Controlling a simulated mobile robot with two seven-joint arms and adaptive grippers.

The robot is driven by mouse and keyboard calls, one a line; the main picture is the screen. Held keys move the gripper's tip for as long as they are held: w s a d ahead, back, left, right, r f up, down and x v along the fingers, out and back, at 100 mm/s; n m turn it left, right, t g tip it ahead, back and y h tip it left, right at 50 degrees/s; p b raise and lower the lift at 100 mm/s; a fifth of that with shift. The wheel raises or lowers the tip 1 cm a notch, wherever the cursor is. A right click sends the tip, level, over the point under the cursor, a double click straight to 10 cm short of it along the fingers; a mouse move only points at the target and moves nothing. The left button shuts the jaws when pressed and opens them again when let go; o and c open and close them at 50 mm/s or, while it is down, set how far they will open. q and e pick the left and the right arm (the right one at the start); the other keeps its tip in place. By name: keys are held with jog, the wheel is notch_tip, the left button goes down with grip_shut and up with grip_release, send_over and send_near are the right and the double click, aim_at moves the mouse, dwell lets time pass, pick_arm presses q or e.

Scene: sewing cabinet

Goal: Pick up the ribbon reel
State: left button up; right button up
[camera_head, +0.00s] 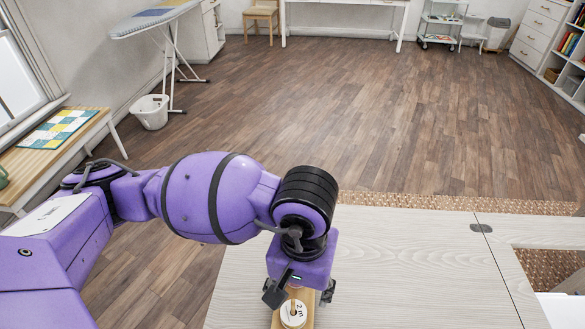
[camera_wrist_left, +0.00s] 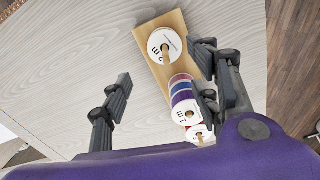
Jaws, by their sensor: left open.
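A wooden holder (camera_wrist_left: 177,19) lies on the table, with reels on wooden pegs. A white-topped ribbon reel (camera_wrist_left: 163,57) is at its far end in the left wrist view; it also shows in the head view (camera_head: 293,318). A reel with coloured ribbon (camera_wrist_left: 182,87) and a white end stands behind it, and another reel (camera_wrist_left: 196,134) is partly hidden by my wrist. My left gripper (camera_wrist_left: 162,68) is open and empty above the holder. One finger is over bare table to the left, the other close to the reels on the right. It also shows in the head view (camera_head: 298,290). My right gripper is not in view.
The pale table (camera_head: 420,270) is mostly bare, with a cut-out at its right. A side bench (camera_head: 45,160) with a patchwork mat stands at the left. An ironing board (camera_head: 150,20) and white basket (camera_head: 150,112) stand behind. The floor beyond is clear.

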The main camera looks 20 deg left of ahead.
aim_at(296, 312)
pick_arm(q)
jog(key=shift+f, duration=0.15)
jog(key=f, duration=0.1)
jog(key=s+f, duration=0.1)
jog(key=shift+f, duration=0.3)
jog(key=f, duration=0.3)
jog(key=shift+s+a+f+p, duration=0.2)
jog(key=shift+a+f+p, duration=0.05)
jog(key=shift+f+p, duration=0.1)
jog(key=shift+f, duration=0.5)
jog(key=c, duration=1)
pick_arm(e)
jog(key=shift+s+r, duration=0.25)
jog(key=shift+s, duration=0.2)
